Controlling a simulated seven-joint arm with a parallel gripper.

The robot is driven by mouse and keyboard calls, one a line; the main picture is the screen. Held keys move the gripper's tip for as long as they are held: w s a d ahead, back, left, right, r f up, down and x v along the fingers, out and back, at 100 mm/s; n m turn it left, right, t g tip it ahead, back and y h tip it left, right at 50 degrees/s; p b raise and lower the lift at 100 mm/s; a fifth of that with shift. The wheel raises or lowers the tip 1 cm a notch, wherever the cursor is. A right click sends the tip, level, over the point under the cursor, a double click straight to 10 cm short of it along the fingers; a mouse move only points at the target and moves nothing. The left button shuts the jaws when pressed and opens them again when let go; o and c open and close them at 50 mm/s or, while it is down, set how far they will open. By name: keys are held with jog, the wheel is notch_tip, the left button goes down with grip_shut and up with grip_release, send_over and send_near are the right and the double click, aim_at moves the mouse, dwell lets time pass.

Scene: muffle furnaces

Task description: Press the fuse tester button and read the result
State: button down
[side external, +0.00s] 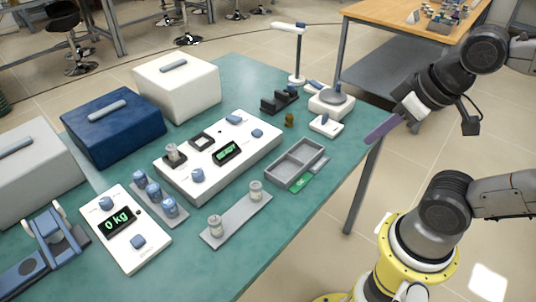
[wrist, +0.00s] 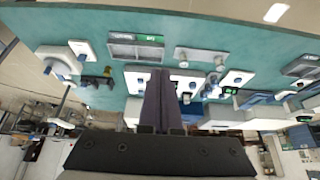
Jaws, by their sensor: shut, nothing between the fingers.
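The white tester box (side external: 206,167) sits mid-table with a dark display (side external: 227,152) showing green text that looks like "READY". It has blue knobs or buttons (side external: 197,175), a dark square socket (side external: 202,140), and a metal-capped cylinder (side external: 174,154) standing at its left end. In the wrist view the tester (wrist: 133,83) lies partly hidden behind my fingers. My gripper (side external: 383,127) is shut and empty, held in the air past the table's right edge, well apart from the tester. Its long dark fingers also fill the middle of the wrist view (wrist: 158,98).
A scale (side external: 122,222) reading "0 kg", a rack of blue-capped cylinders (side external: 160,198), a grey plate with two cylinders (side external: 236,220), a divided grey tray (side external: 295,165), a lamp (side external: 298,55) and large blue and white boxes (side external: 112,125) stand around the tester. Bare green table lies in front.

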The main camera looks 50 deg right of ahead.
jog(key=w+d+r+n+t+h, duration=0.1)
jog(key=w+d+r+n+t, duration=0.2)
jog(key=w, duration=0.5)
jog(key=w+r+n+t, duration=0.1)
jog(key=w+r+t, duration=0.1)
jog(key=w+r, duration=0.45)
jog(key=w+d+r+n+t+h, duration=0.1)
jog(key=w+d+r+n+t, duration=0.15)
jog(key=w, duration=0.75)
jog(key=w+a+f+n+g+y, duration=0.1)
jog(key=w+f+n+g+y, duration=0.3)
jog(key=w+f, duration=0.85)
jog(key=s+d+f, duration=0.1)
jog(key=d+f, duration=0.2)
jog(key=f, duration=0.6)
jog(key=shift+f+n, duration=0.25)
jog(key=shift+n, duration=0.2)
jog(key=shift+f, duration=0.1)
